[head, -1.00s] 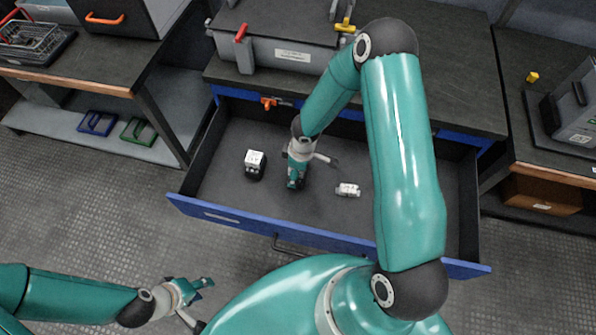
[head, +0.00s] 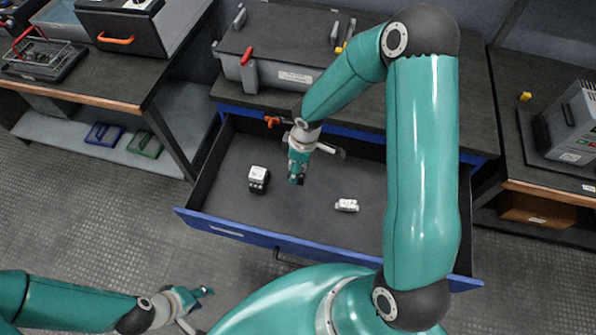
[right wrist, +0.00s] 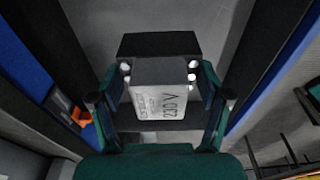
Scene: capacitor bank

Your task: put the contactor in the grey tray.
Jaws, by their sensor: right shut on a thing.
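My right gripper (right wrist: 160,112) is shut on a dark block with a grey-white face printed "230 V" (right wrist: 160,98), which I take to be the contactor. In the head view my right gripper (head: 297,178) points down over the open drawer, and the held block is mostly hidden by the fingers. My left gripper (head: 205,293) is at the lower left, in front of the drawer and away from its contents; its jaws are too small to judge. I cannot surely pick out the grey tray.
In the drawer (head: 235,232) a black-and-white block (head: 258,180) stands left of my right gripper, and a small white part (head: 346,205) lies to its right. A grey box (head: 290,76) sits on the cabinet above. Blue (head: 101,133) and green (head: 142,143) trays lie on a low shelf.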

